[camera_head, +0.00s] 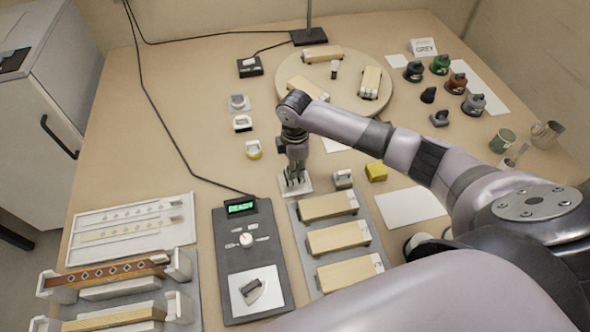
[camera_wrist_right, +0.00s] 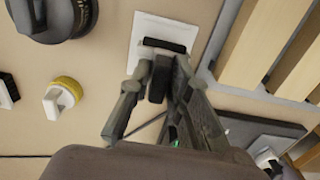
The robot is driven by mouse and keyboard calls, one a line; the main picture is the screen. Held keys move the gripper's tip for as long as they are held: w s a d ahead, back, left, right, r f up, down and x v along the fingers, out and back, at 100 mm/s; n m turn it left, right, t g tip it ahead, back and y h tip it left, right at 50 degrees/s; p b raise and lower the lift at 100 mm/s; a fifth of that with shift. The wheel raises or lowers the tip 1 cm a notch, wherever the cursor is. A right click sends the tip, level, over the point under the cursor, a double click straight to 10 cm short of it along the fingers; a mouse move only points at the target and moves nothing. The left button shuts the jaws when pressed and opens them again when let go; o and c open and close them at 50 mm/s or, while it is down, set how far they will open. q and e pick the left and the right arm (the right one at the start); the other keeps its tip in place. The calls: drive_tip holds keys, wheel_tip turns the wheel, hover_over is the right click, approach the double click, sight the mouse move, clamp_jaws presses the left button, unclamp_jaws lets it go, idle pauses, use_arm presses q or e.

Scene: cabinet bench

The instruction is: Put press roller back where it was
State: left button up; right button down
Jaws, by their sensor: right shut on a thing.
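My right gripper (camera_head: 294,179) reaches down at the middle of the bench, over a small white card (camera_head: 305,188). In the right wrist view its fingers (camera_wrist_right: 161,72) are closed around a dark upright part of the press roller, whose black bar (camera_wrist_right: 165,45) lies across the white card (camera_wrist_right: 146,30). The fingers hide much of the roller. I cannot tell whether it rests on the card or is held just above it. My left gripper is not in view.
A grey tray with wooden blocks (camera_head: 328,206) is just in front of the card. A small grey block (camera_head: 342,179) and a yellow block (camera_head: 376,172) stand to its right. A dark device with a green display (camera_head: 241,208) is at left front. A round board (camera_head: 345,100) lies behind.

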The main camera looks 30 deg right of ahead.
wheel_tip(320, 180, down, 2)
drive_tip(key=shift+f, duration=0.1)
drive_tip(key=shift+s+f, duration=0.25)
drive_tip(key=shift+f, duration=0.3)
drive_tip(key=c, duration=1.5)
unclamp_jaws()
drive_tip(key=shift+f, duration=0.25)
drive_tip(key=shift+w+r, duration=0.15)
drive_tip(key=shift+r, duration=0.1)
drive_tip(key=shift+r, duration=0.3)
wheel_tip(320, 180, up, 13)
drive_tip(key=shift+w+f+b, duration=0.1)
drive_tip(key=shift+f+b, duration=0.05)
drive_tip(key=shift+b, duration=0.4)
